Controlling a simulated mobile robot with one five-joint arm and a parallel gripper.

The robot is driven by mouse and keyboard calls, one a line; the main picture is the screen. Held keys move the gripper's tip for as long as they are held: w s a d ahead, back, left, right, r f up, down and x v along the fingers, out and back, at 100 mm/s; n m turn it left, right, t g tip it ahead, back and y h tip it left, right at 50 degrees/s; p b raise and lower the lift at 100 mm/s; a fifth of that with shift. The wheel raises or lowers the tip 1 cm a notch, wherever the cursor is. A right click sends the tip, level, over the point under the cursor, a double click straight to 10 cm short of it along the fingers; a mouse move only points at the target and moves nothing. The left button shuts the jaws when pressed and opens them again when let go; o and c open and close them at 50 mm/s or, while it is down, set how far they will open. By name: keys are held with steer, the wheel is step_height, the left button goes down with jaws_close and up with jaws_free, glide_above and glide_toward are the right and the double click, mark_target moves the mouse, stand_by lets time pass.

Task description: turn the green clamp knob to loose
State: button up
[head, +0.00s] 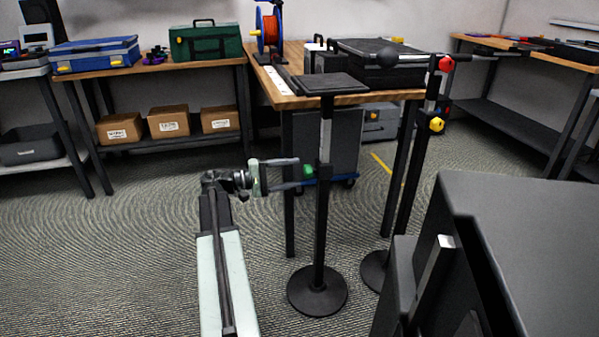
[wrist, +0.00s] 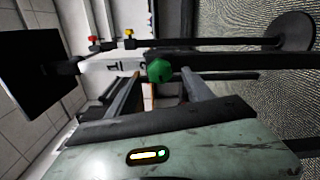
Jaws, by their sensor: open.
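The green clamp knob (head: 308,171) sits on the side of a black stand (head: 321,215) with a flat plate on top and a round base. In the wrist view the green knob (wrist: 159,70) is near the middle, just beyond and between my finger tips. My gripper (head: 298,172) points right at the knob in the head view. In the wrist view my gripper (wrist: 160,80) is open, one finger on each side of the knob. I cannot tell whether either finger touches it.
A second stand (head: 421,150) with a red knob (head: 446,63) and a yellow knob (head: 436,125) is to the right. A wooden table (head: 268,76) stands behind. A dark cabinet (head: 510,230) fills the lower right. Carpet at left is clear.

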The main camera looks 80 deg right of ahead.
steer(key=v, duration=0.4)
steer(key=shift+w+a, duration=0.1)
steer(key=shift+w, duration=0.15)
